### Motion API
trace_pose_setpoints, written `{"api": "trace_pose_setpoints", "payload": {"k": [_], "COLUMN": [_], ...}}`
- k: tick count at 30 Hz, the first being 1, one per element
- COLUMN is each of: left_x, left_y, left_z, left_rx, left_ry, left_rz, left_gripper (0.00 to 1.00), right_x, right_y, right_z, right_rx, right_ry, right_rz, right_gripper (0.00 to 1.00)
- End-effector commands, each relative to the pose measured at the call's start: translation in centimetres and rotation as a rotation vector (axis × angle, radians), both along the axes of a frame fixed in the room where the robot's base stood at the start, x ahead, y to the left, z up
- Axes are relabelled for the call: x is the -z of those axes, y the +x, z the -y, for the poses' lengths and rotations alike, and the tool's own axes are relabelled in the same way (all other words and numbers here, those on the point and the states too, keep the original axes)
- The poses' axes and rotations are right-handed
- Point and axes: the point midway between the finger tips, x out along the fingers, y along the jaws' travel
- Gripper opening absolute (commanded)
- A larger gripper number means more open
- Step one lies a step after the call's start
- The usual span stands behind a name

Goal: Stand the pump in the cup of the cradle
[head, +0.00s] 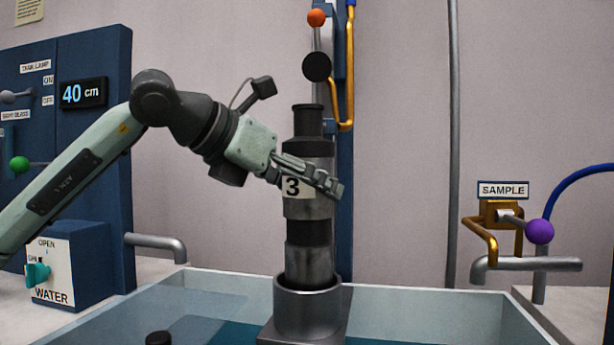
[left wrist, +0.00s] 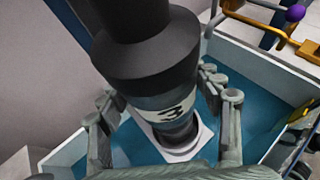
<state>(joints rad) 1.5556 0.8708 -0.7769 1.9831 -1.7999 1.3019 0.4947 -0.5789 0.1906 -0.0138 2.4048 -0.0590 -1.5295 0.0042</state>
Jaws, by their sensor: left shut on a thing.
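The pump (head: 307,226) is a grey and black cylinder with a "3" label, and it stands upright in the head view. Its lower end is at the cup of the cradle (head: 304,311), a grey ring on a square base in the tank; the rim hides the bottom, so I cannot tell how deep it sits. My left gripper (head: 325,186) is shut on the pump at label height. In the left wrist view the pump (left wrist: 152,62) stands between the two fingers (left wrist: 170,105), with the pale cradle base below. My right gripper is not in view.
The glass tank (head: 440,302) holds blue water around the cradle. A blue post (head: 345,230) with an orange-knobbed lever (head: 316,17) rises behind the pump. A sample tap (head: 525,264) is at right, a water valve box (head: 62,265) at left. A dark round piece (head: 158,338) is at front left.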

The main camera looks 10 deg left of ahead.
Motion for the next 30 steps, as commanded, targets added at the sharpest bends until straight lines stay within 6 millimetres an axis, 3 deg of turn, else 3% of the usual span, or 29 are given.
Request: {"api": "trace_pose_setpoints", "payload": {"k": [1,9,20,21,25,30], "left_x": [-0.4,2.4,2.6,3.5,3.5,3.5], "left_y": [0.0,0.0,-0.1,0.0,0.0,0.0], "left_z": [-0.1,-0.1,-0.1,0.0,0.0,0.0], "left_rx": [-0.001,-0.001,0.000,0.000,0.000,0.000], "left_ry": [-0.009,-0.009,-0.009,0.000,0.000,0.000], "left_rz": [0.017,0.016,0.018,-0.002,-0.001,-0.002], "left_gripper": [0.05,0.05,0.05,0.70,0.85,0.85], "right_x": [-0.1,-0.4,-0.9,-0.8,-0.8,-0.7], "right_y": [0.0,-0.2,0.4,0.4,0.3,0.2], "right_z": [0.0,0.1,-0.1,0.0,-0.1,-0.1], "right_rx": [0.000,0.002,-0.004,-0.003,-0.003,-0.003], "right_ry": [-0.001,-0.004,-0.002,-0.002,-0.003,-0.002], "right_rz": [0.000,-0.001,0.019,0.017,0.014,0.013], "right_gripper": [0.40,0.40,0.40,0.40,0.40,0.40]}}
